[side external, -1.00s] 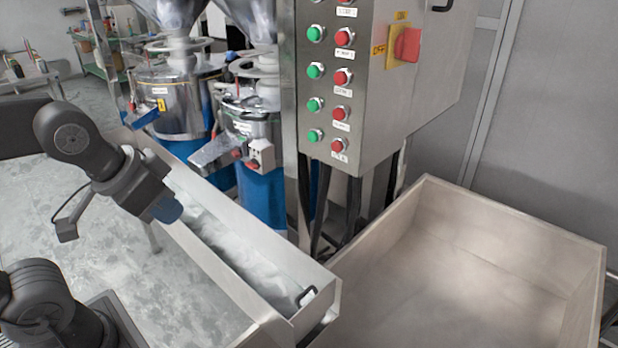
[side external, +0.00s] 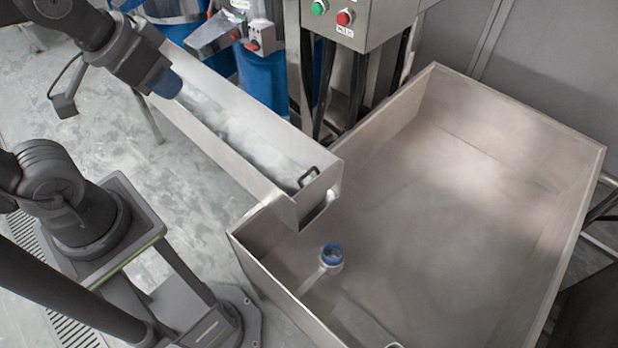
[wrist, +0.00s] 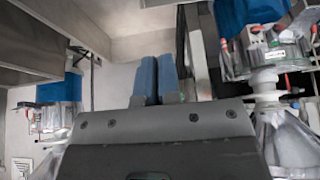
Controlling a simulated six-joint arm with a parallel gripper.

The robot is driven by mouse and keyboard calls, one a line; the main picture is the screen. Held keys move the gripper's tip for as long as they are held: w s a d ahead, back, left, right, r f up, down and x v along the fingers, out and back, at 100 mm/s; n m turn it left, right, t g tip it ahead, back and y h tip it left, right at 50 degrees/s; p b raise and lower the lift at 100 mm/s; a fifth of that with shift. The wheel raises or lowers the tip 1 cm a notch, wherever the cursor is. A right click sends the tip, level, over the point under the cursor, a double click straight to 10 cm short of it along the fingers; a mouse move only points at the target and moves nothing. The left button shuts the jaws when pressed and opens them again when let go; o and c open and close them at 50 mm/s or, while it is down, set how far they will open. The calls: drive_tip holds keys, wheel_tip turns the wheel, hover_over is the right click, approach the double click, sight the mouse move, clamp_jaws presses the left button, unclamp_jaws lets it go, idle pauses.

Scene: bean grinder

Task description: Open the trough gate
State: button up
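The metal trough (side external: 225,155) slopes down toward the large bin and holds pale, powdery material. A small black handle (side external: 308,177) sits at the top of its end gate (side external: 320,192), at the bin side. A dark opening shows under that end. My gripper (side external: 165,84) has blue fingertips and is over the trough's upper-left part, well away from the handle. In the wrist view its two blue fingers (wrist: 158,80) are side by side with nothing visible between them. The handle is not recognisable in the wrist view.
A large, wide metal bin (side external: 590,165) stands at the right, below the trough end. A blue-rimmed pipe-like piece (side external: 331,254) is inside it. Blue grinders (side external: 262,75) and a control box (side external: 350,20) stand behind the trough. Space above the bin is free.

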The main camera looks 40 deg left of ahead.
drive_tip(key=shift+o, duration=0.6)
drive_tip(key=shift+w, duration=0.2)
drive_tip(key=shift+o, duration=1)
drive_tip(key=w+f+g, duration=0.1)
drive_tip(key=w+f, duration=0.1)
drive_tip(key=w, duration=0.6)
drive_tip(key=shift+d+g+h, duration=0.4)
drive_tip(key=shift+d, duration=0.05)
drive_tip(key=w+d+f+g+h, duration=0.1)
drive_tip(key=w+f+g, duration=0.1)
drive_tip(key=w+f, duration=0.7)
drive_tip(key=w+f+g, duration=0.2)
drive_tip(key=w+f, duration=0.4)
drive_tip(key=f, duration=0.6)
drive_tip(key=d+f, duration=0.1)
drive_tip(key=f, duration=0.3)
drive_tip(key=d+f, duration=0.1)
drive_tip(key=f, duration=0.8)
drive_tip(key=shift+w+d+f, duration=0.15)
drive_tip(key=shift+w+d, duration=0.05)
drive_tip(key=shift+d, duration=0.2)
clamp_jaws()
